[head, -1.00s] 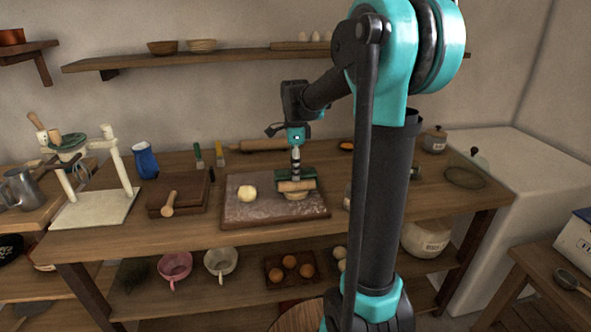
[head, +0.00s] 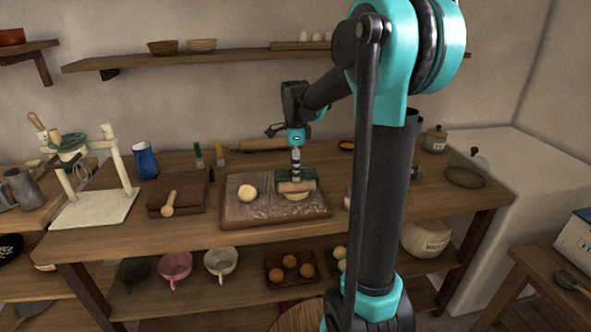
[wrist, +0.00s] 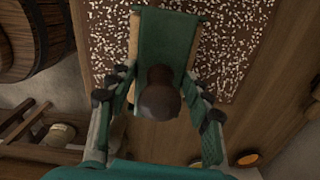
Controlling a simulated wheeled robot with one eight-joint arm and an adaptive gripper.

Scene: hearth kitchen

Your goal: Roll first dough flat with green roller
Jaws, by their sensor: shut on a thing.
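The green roller (head: 310,176) has a wooden cylinder and a green frame. It lies across the right part of the floured board (head: 240,218). A pale dough (head: 297,197) shows at its front edge, partly hidden under it. A second round dough (head: 247,193) sits apart on the left of the board. My gripper (head: 296,166) is above the roller, shut on its dark knob-like handle. In the wrist view, the fingers (wrist: 158,100) stand on both sides of the handle, and the roller's green frame (wrist: 165,38) extends beyond them.
A wooden block with a small wooden tool (head: 169,205) lies left of the board. A blue jug (head: 146,161) and a white-framed stand (head: 95,208) are further left. A rolling pin (head: 262,145) lies behind. My arm hides part of the table on the right.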

